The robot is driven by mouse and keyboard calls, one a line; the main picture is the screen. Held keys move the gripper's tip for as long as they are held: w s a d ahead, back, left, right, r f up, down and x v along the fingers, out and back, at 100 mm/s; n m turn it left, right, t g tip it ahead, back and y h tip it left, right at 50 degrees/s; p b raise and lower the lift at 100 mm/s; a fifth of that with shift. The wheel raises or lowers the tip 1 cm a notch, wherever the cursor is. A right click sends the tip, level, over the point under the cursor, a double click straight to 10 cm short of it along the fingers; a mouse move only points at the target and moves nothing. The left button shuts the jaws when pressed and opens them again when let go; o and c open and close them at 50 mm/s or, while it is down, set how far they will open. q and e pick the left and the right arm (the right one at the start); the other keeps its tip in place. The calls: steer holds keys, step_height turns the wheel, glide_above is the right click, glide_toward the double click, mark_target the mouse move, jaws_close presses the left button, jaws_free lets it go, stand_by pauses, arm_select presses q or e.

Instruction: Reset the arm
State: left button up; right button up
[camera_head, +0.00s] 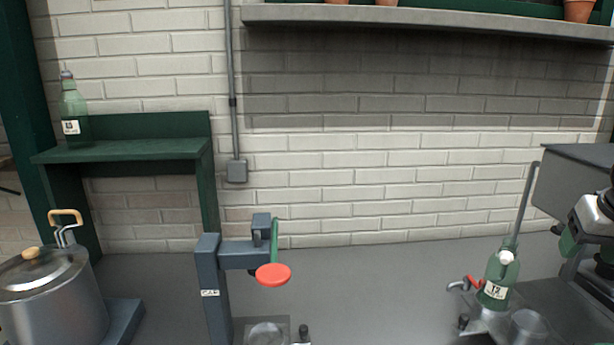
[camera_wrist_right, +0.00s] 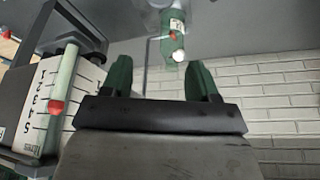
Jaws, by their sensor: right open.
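My left gripper is not in view.
A metal pot (camera_head: 52,305) stands at far left. A green shelf (camera_head: 140,151) holds another bottle (camera_head: 75,118). A dark press stand (camera_head: 213,285) with a red disc (camera_head: 273,275) stands mid-counter. A numbered gauge (camera_wrist_right: 60,100) is near the right wrist. The counter (camera_head: 385,285) is clear between stand and bottle.

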steer(key=s+a+f+n+y, duration=0.1)
steer(key=a+f+n, duration=0.2)
steer(key=a+f, duration=0.75)
steer(key=s+a+f+n, duration=0.25)
steer(key=a+f, duration=0.55)
steer(key=f, duration=0.6)
steer(key=shift+n+g+y, duration=0.3)
steer(key=shift+n+y, duration=0.3)
steer(key=shift+n, duration=0.25)
steer(key=s+a+f, duration=0.5)
steer(key=shift+s+f, duration=0.1)
steer(key=shift+f, duration=0.2)
steer(key=s+a+f+m, duration=0.1)
steer(key=s+f, duration=0.2)
steer(key=s, duration=0.6)
steer(key=s+a+f+m, duration=0.1)
steer(key=s+f, duration=0.2)
steer(key=s, duration=0.5)
step_height(320, 180, down, 23)
steer(key=g, duration=0.1)
steer(key=s+d+f+g, duration=0.1)
steer(key=s+d+f, duration=0.2)
steer(key=s+f, duration=1.4)
steer(key=shift+d+f+n+g+h, duration=0.15)
steer(key=shift+f+n+g+h, duration=0.25)
steer(key=shift+f, duration=0.2)
steer(key=shift+s, duration=0.2)
steer(key=shift+c, duration=0.4)
